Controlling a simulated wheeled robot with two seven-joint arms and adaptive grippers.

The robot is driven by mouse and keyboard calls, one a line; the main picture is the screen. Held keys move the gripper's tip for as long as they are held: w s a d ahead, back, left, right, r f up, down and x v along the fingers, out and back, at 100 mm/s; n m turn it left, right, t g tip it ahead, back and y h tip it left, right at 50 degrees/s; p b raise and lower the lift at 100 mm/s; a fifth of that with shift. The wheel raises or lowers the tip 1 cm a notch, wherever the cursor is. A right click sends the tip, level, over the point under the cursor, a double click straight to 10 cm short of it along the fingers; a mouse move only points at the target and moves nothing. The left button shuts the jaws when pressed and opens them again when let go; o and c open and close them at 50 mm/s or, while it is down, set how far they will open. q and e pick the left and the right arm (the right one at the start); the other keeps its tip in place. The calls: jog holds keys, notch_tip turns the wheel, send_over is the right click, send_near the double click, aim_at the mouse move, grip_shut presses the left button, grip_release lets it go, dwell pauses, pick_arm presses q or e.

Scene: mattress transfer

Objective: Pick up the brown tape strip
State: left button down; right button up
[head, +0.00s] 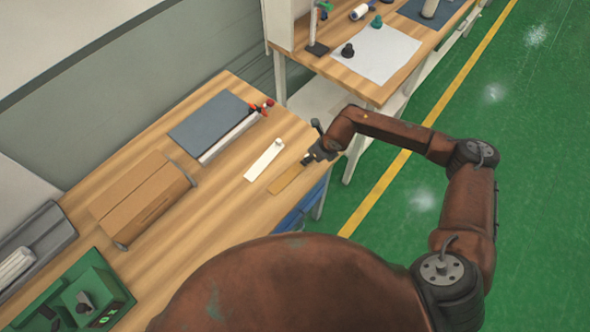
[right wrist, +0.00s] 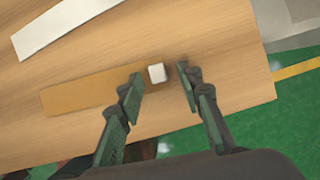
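The brown tape strip (head: 287,179) lies flat on the wooden table near its right edge. It also shows in the right wrist view (right wrist: 85,94), with a small white block (right wrist: 157,72) at its right end. My right gripper (head: 306,161) is over that end in the head view. In the right wrist view my right gripper (right wrist: 160,82) is open, its two green-padded fingers on either side of the block with gaps to it. Whether the fingertips touch the table cannot be told. My left gripper is not in view.
A white strip (head: 264,160) lies beside the brown one. A cardboard box (head: 143,197), a dark grey panel (head: 208,120) and a green case (head: 111,291) are further left on the table. A second table (head: 395,84) stands beyond. Green floor lies to the right.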

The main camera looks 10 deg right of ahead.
jog(key=shift+c, duration=0.3)
jog(key=c, duration=0.8)
jog(key=shift+r, duration=0.1)
